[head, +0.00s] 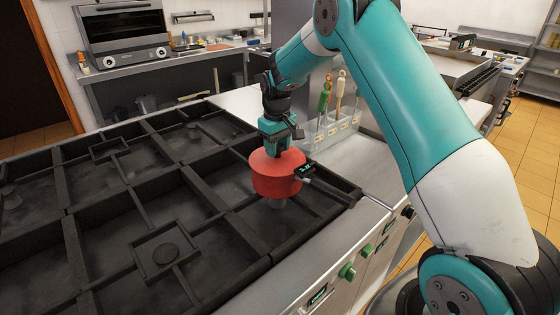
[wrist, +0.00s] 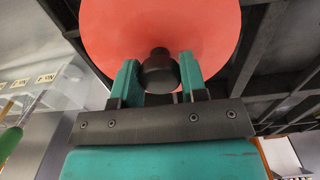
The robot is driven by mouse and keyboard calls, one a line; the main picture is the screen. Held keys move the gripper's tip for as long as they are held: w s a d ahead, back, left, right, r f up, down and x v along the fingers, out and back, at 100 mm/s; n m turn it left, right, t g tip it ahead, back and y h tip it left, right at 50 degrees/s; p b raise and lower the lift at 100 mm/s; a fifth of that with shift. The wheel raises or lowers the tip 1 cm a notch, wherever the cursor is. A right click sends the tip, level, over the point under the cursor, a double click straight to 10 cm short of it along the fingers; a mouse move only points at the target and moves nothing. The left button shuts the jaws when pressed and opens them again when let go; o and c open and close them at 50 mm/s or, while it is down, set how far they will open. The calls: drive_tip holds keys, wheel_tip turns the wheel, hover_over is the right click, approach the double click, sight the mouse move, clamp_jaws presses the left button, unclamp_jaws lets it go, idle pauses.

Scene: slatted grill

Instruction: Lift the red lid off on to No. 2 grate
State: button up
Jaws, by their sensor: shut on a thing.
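In the head view my gripper (head: 280,143) points down over a red, round pot-like shape at the right end of the grill. Its upper part is the red lid (head: 272,160). A dark handle (head: 330,190) sticks out to the right, with a small display or tag by it. In the wrist view my gripper (wrist: 158,80) has its teal fingers on either side of the lid's black knob (wrist: 157,68), and the red lid (wrist: 120,28) fills the top. I cannot tell whether any gap separates the lid from what is below. No grate number is readable.
The dark slatted grill (head: 185,170) has several square grates, with bare room to the left. Ladles with green and pale handles (head: 325,95) stand in a rack behind the lid.

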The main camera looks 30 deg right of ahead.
drive_tip(key=shift+r+p, duration=3.1)
drive_tip(key=shift+r, duration=0.95)
